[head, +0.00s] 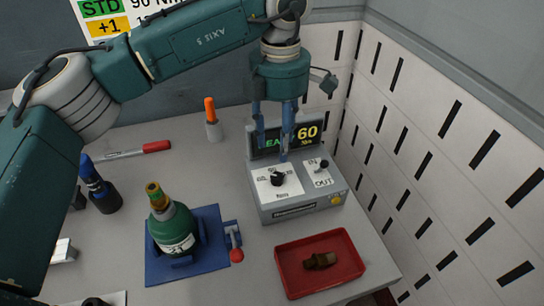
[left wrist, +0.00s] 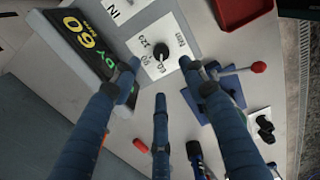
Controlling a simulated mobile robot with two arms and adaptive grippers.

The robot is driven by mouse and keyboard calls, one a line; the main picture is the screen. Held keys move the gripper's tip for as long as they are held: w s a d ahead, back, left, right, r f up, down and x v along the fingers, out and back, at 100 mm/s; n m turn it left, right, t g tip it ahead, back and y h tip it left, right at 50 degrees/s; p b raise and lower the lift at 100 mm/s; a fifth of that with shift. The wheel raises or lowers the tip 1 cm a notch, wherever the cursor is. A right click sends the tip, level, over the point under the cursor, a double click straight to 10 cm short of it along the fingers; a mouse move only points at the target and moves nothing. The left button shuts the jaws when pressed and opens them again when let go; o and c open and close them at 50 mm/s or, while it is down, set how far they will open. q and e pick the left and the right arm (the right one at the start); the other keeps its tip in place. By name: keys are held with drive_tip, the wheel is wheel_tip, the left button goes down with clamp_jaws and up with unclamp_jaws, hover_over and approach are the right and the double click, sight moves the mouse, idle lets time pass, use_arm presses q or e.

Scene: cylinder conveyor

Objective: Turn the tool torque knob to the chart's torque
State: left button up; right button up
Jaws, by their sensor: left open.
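The grey torque controller box (head: 300,205) stands at the back right of the table. Its black torque knob (head: 278,179) sits on a white dial plate; the knob also shows in the left wrist view (left wrist: 162,52), with printed numbers around it. The box's display (head: 290,139) reads 60 in yellow, with green letters partly hidden by my fingers. The chart (head: 115,18) on the back wall shows STD, 90 and +1, mostly cut off or covered by my arm. My left gripper (head: 283,150) is open and empty, above and behind the knob. My right gripper is not in view.
An IN/OUT switch (head: 324,165) sits right of the knob. A green cylinder (head: 174,230) stands on a blue fixture (head: 215,250) with a red-knobbed lever. A slotted wall (head: 440,150) bounds the right side.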

use_arm(q)
drive_tip(key=p, duration=0.1)
hover_over(277, 176)
wheel_tip(277, 176, down, 4)
drive_tip(key=shift+s+f, duration=0.1)
drive_tip(key=shift+s, duration=0.05)
drive_tip(key=f+p, duration=0.1)
drive_tip(key=f, duration=0.4)
drive_tip(key=shift+w+f+p, duration=0.2)
drive_tip(key=shift+f+p, duration=0.15)
drive_tip(key=shift+p, duration=0.05)
drive_tip(key=shift+f, duration=0.15)
drive_tip(key=shift+c, duration=0.3)
drive_tip(key=c, duration=0.8)
clamp_jaws()
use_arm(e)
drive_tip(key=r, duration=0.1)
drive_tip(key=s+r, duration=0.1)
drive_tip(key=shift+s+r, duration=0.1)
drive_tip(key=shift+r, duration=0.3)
